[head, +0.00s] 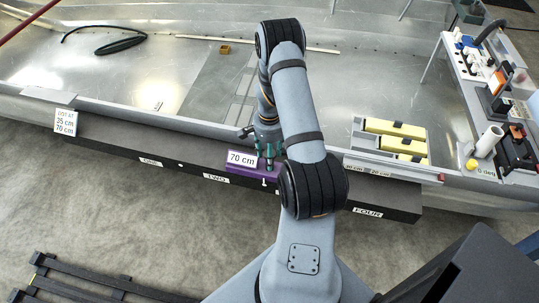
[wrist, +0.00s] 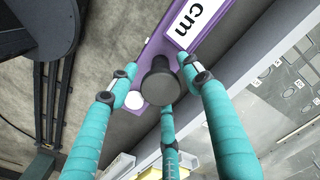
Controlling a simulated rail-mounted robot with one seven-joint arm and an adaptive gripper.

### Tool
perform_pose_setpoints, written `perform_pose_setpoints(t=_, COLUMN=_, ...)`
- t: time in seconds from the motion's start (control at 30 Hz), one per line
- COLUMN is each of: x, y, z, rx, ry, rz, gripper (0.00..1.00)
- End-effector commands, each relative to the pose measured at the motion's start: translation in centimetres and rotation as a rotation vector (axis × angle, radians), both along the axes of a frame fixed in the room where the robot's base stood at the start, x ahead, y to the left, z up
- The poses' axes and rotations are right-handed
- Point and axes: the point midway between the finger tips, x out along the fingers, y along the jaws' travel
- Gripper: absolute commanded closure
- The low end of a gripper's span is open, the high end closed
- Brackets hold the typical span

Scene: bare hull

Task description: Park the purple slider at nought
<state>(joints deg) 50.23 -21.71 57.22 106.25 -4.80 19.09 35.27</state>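The purple slider (head: 237,178) sits on the long dark rail (head: 120,143) between the TWO label and my arm. It carries a white "70 cm" card (head: 241,159). In the wrist view the purple slider (wrist: 147,52) has a black round knob (wrist: 159,82) and a white disc (wrist: 133,100). My gripper (head: 267,158) is over the slider, its teal fingers pointing down. In the wrist view the fingers stand around the knob, with a gap visible on the left side, so it looks open. Contact on the right is unclear. No nought mark is readable on the rail.
Labels ONE (head: 151,162), TWO (head: 216,178) and FOUR (head: 367,212) mark the rail's front; my arm hides part between. Yellow blocks (head: 394,128) lie behind the rail at right.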

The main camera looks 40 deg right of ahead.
Motion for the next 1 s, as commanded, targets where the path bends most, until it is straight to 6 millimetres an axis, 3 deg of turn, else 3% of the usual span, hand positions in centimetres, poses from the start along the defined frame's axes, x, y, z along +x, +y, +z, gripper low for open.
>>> perform_pose_setpoints(t=0.8, x=-0.02, y=0.08, z=0.02, rx=0.001, ry=0.001, rz=0.001, gripper=0.99)
perform_pose_setpoints(t=1.0, x=-0.03, y=0.10, z=0.02, rx=0.001, ry=0.002, rz=0.001, gripper=1.00)
